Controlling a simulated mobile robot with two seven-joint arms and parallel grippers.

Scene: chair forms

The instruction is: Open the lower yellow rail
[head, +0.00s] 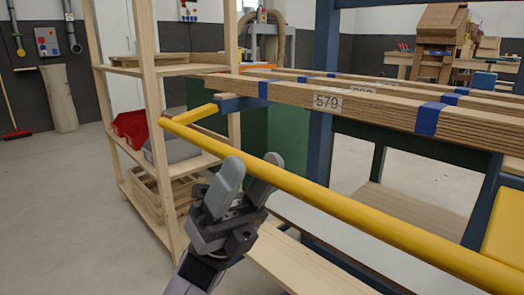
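The yellow rail (350,212) is a long bar running from the wooden shelf at left towards the lower right corner. A short yellow end piece (195,115) angles back from its left end to a blue arm below the wooden beam. My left gripper (252,168) comes up from below at the rail's left part, one finger on the near side and the other at the far side. The fingers are apart with the rail passing at their tips; I cannot tell whether they press on it. My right gripper is not in view.
A wooden beam (375,110) labelled 579 with blue bands runs above and behind the rail. A wooden shelf (158,150) with red (130,127) and grey bins stands at left. Wooden boards (300,265) lie below the rail.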

